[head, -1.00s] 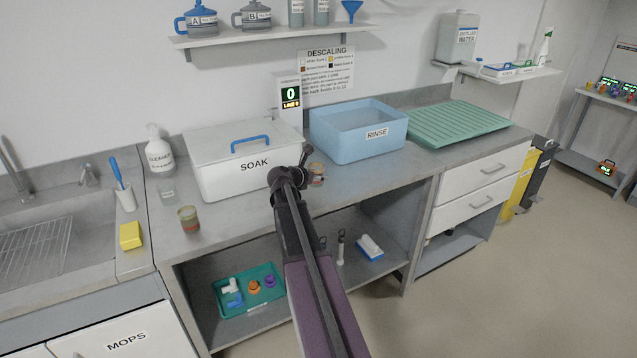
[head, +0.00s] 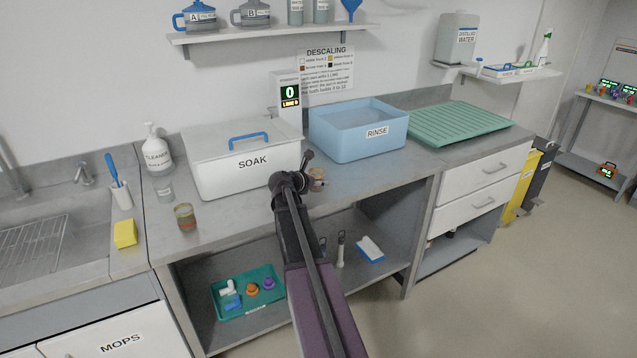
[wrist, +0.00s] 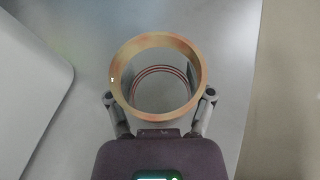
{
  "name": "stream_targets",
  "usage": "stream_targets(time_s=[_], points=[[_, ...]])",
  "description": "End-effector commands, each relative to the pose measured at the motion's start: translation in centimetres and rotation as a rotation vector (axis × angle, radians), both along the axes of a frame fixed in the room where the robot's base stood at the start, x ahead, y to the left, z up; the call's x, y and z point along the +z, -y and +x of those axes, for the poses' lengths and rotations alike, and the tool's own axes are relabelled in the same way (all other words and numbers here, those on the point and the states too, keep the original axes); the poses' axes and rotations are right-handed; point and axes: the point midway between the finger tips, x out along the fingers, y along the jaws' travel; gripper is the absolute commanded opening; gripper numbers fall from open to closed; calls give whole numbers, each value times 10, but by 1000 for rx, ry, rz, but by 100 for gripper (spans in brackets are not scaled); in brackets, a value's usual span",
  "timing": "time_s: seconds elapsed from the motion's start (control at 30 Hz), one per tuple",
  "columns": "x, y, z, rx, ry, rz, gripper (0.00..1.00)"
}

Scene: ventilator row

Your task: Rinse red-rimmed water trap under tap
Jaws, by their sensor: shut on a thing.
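My gripper (wrist: 160,112) is shut on a clear round cup-like water trap (wrist: 126,92), its two fingers on either side. The trap has a mottled tan-orange rim, and thin red rings show down inside it. In the head view the held trap (head: 317,178) is partly hidden by my gripper (head: 300,178), over the counter in front of the blue rinse tub. I cannot tell whether it touches the counter. A tap (head: 84,174) stands behind the sink (head: 40,240) at far left. Another small jar (head: 185,217), with reddish and green bands, stands on the counter.
The lidded white SOAK box (head: 240,180) and the blue RINSE tub (head: 350,145) stand at the back of the counter. A clear cup (head: 164,190), cleaner bottle (head: 156,152), brush holder (head: 121,197) and yellow sponge (head: 125,234) stand towards the sink. The green drainer (head: 455,124) is at right.

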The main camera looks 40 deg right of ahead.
Motion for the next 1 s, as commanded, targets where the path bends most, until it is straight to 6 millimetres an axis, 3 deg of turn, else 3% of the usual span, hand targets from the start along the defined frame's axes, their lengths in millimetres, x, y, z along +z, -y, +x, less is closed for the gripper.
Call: stream_targets(time_s=[0.33, 0.37, 0.43, 1.0], points=[[-4, 0, 0, 1, 0, 0, 18], [-3, -1, 0, 1, 0, 0, 78], [-3, -1, 0, 1, 0, 0, 98], [0, -1, 1, 1, -1, 0, 100]])
